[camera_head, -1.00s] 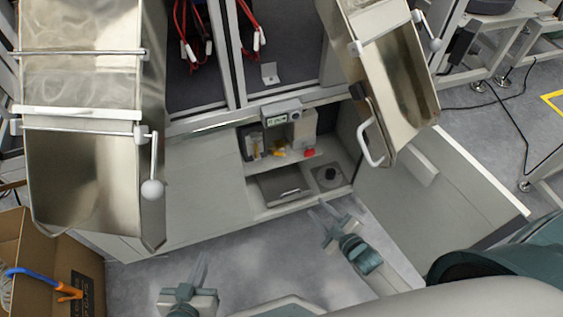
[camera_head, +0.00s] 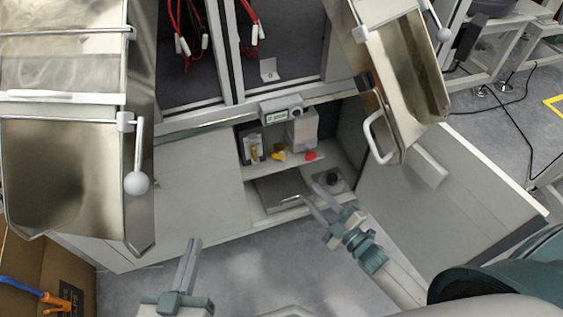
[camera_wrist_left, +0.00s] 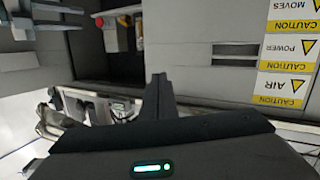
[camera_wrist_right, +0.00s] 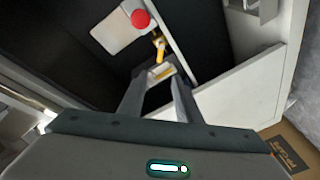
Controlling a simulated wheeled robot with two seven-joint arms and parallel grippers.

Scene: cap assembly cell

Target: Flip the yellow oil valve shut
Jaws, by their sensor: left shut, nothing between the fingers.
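The small yellow valve (camera_head: 278,154) sits inside the open cabinet, left of a red knob (camera_head: 310,156). In the right wrist view the yellow valve (camera_wrist_right: 159,46) shows just beyond and above my fingertips, apart from them. My right gripper (camera_head: 311,192) is open and empty at the cabinet opening, in front of and below the valve; its two fingers also show apart in the right wrist view (camera_wrist_right: 158,78). My left gripper (camera_head: 193,243) is shut and empty, outside the cabinet's left door. In the left wrist view the closed fingers (camera_wrist_left: 158,85) point toward the cabinet.
A small display box (camera_head: 281,110) is mounted above the cabinet opening. A metal chute with a handle (camera_head: 375,138) hangs at the right; another metal hopper (camera_head: 62,170) stands at the left. An open door panel (camera_head: 455,190) lies right of my right arm. A cardboard box (camera_head: 40,270) sits lower left.

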